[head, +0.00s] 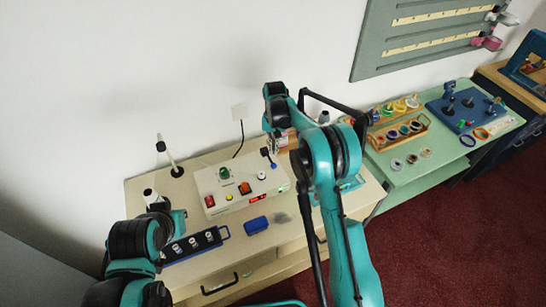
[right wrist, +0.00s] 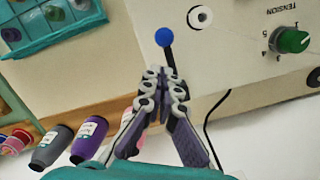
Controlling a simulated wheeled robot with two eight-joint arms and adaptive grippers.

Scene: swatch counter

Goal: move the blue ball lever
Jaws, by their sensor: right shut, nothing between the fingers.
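The blue ball lever (right wrist: 164,37) shows in the right wrist view as a blue ball on a dark stem against a pale control box (right wrist: 240,50). In the head view the box (head: 215,190) stands on the cream table, and the lever's ball (head: 264,152) shows at its back right corner. My right gripper (right wrist: 163,72) is shut and empty. Its fingertips lie just below the ball in the right wrist picture and cover the lower stem; I cannot tell whether they touch it. My left arm shows at the lower left of the head view, but its gripper cannot be made out.
The box also bears a green tension knob (right wrist: 291,40) and a white round part (right wrist: 200,17). A blue block (head: 256,225) and a dark blue rack (head: 180,250) lie in front. A green table (head: 440,165) is at the right.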

